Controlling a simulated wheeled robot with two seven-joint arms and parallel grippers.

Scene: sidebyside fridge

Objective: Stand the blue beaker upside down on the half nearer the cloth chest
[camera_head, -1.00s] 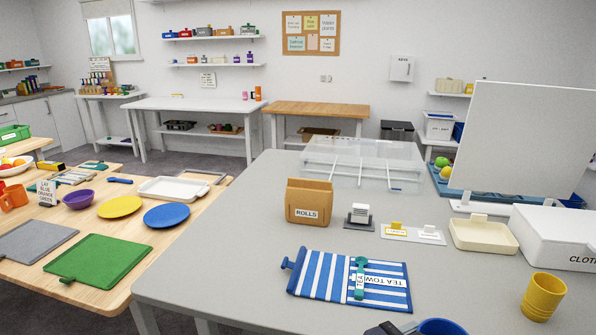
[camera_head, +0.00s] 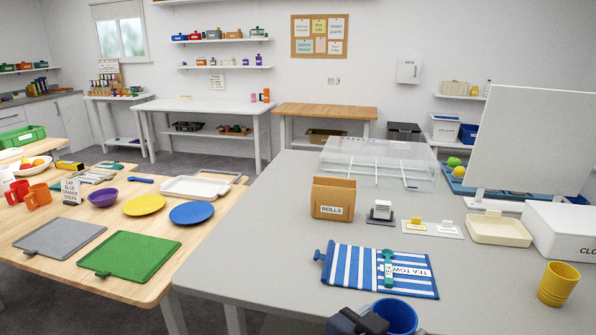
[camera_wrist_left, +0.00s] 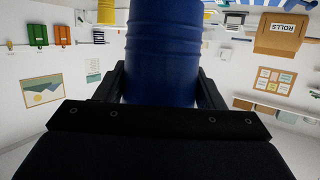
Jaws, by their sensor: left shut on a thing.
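The blue beaker (camera_head: 398,316) is at the bottom edge of the head view, its round open mouth appearing to face up; its lower part is cut off. My left gripper (camera_head: 358,322) is beside it, shut on it; the left wrist view shows the blue beaker (camera_wrist_left: 163,50) between the two fingers (camera_wrist_left: 163,88). The white cloth chest (camera_head: 565,232), its label partly cut off, stands at the right edge. A blue-and-white striped tea towel (camera_head: 350,268) lies flat on the grey table (camera_head: 265,240). My right gripper is not in view.
A yellow beaker (camera_head: 557,285) stands right of the towel. Behind are a rolls box (camera_head: 332,199), small labelled stands (camera_head: 432,228), a cream tray (camera_head: 499,230), a clear divided box (camera_head: 378,163) and a tall white panel (camera_head: 530,140). Grey table is bare between towel and yellow beaker.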

